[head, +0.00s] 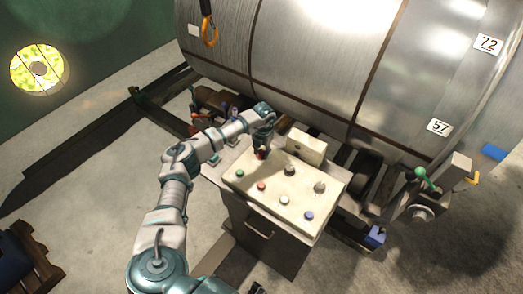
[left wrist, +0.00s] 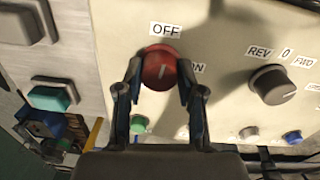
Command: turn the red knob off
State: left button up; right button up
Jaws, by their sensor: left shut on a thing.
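The red knob (left wrist: 158,70) sits on the cream control panel between the fingers of my left gripper (left wrist: 157,92). The fingers press on its left and right sides. An OFF label (left wrist: 165,30) is above the knob, and an ON label (left wrist: 197,67) is to its right, partly hidden by a finger. A pale mark shows on the knob face; its exact heading is hard to tell. In the head view my left gripper (head: 261,151) reaches down to the panel's far edge and mostly hides the knob. A dark tip at the bottom edge may be my right gripper (head: 257,288).
The panel (head: 270,187) also carries a black REV/0/FWD knob (left wrist: 272,85) and several coloured buttons, including a green one (head: 240,174). A cream box (head: 306,147) stands behind it. A large metal cylinder (head: 320,60) fills the back.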

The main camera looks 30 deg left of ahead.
aim_at(263, 151)
pick_arm(q)
jog(key=shift+w+r+n, duration=0.2)
jog(key=shift+n, duration=0.4)
jog(key=shift+a, duration=0.1)
jog(key=o, duration=0.9)
jog(key=shift+o, duration=1.2)
jog(key=shift+f, duration=0.15)
jog(key=shift+r, duration=0.2)
notch_tip(263, 151, up, 11)
jog(key=shift+r, duration=0.2)
